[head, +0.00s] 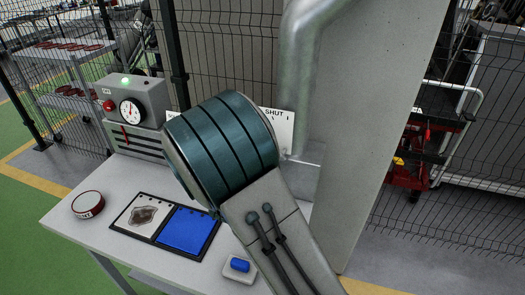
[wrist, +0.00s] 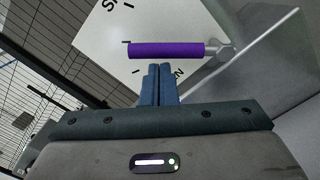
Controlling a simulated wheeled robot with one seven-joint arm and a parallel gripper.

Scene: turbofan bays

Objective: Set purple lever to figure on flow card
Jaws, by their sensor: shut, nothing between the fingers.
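The purple lever (wrist: 166,50) shows in the wrist view as a purple sleeve lying nearly level, with a grey metal arm joining it at the right. A white card (wrist: 110,35) with black letters and marks is behind it. In the head view only part of the card (head: 280,128) shows, with "SHUT" readable; my arm hides the lever and my gripper there. My gripper (wrist: 158,70) is shut and empty, its blue fingertips just below the middle of the sleeve in the picture. I cannot tell whether they touch it.
A grey table (head: 65,235) carries a gauge box (head: 138,105), a round red-rimmed item (head: 88,204), a black tray with a blue panel (head: 187,229) and a small box with a blue top (head: 239,268). A silver pipe (head: 298,70) and a grey panel (head: 365,120) stand behind.

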